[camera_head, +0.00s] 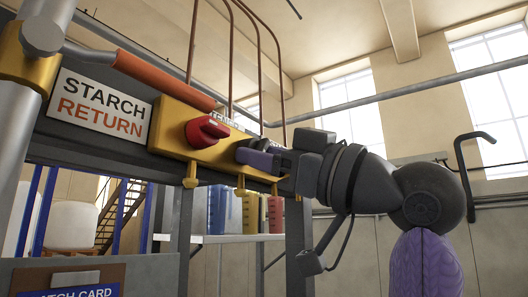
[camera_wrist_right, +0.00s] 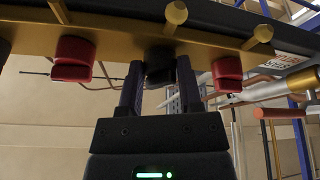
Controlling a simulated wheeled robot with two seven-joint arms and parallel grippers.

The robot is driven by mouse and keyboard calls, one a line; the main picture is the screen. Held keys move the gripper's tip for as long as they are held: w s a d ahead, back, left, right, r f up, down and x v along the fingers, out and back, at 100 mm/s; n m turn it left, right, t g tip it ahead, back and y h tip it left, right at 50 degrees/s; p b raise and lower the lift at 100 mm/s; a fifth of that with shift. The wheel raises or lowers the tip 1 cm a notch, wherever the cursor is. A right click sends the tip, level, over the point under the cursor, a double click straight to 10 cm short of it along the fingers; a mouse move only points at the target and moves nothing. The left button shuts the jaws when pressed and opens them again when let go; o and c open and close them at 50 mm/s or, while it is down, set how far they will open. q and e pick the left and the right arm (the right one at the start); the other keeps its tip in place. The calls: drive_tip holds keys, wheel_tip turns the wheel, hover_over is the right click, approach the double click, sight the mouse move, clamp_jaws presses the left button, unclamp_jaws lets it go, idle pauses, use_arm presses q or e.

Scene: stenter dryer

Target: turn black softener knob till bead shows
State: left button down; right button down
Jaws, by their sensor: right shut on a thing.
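The black softener knob (camera_wrist_right: 160,64) sits on the yellow rail, between two red knobs, in the wrist view. My right gripper (camera_wrist_right: 157,82) has one finger on each side of it and is shut on it. In the head view my right gripper (camera_head: 262,158) reaches the rail from the right and hides the black knob. I cannot make out a bead in either view, nor the knob's turn angle. My left gripper is not in view.
A red knob (camera_head: 207,131) sits on the yellow rail (camera_head: 170,125) just left of my gripper. Left of it are a STARCH RETURN sign (camera_head: 100,104) and an orange-sleeved bar (camera_head: 165,80). Coloured containers (camera_head: 250,212) stand on a shelf below. Brass pegs stick out along the rail.

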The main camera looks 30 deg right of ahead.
drive_tip(key=shift+c, duration=1.4)
unclamp_jaws()
drive_tip(key=b+v, duration=0.5)
drive_tip(key=v, duration=0.5)
drive_tip(key=shift+s, duration=0.1)
